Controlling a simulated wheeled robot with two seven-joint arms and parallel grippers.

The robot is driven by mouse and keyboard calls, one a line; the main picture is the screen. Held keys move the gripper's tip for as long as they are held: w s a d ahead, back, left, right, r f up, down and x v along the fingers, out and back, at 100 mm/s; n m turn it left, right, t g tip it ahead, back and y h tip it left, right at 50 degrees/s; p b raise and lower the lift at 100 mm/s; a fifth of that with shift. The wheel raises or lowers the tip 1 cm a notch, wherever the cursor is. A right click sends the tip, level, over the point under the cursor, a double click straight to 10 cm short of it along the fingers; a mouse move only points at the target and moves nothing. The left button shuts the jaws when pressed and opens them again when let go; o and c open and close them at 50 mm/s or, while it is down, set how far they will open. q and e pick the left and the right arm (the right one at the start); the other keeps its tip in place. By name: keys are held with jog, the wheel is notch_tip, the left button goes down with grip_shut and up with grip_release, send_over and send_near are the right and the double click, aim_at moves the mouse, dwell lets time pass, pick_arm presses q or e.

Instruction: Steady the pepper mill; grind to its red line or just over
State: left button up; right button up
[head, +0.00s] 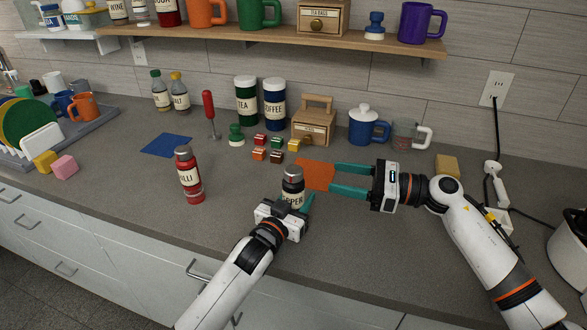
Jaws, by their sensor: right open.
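The pepper mill (292,184) stands upright on the grey counter, with a dark body, grey top and a pale label reading PEPPER in part. Its lower part is hidden by my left gripper (292,204), which reaches in from the front. One teal finger shows at the mill's right side; the other is hidden, so I cannot tell whether the jaws press on the mill. My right gripper (333,178) is open and empty, right of the mill, its fingers pointing left over the edge of an orange mat (316,174). No red line shows on the mill.
A red chilli bottle (190,176) stands left of the mill. Small coloured blocks (276,142), a drawer box (314,125) and a blue lidded mug (365,126) stand behind. A yellow sponge (447,166) lies right. The counter between bottle and mill is clear.

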aim_at(293, 169)
jog(key=x, duration=1.1)
jog(key=shift+a, duration=0.1)
jog(key=c, duration=1)
jog(key=shift+f+m+t+h, duration=0.1)
jog(key=shift+m+t+h, duration=0.9)
jog(key=shift+m+t, duration=0.8)
jog(key=shift+n+t, duration=0.3)
jog(key=o, duration=1)
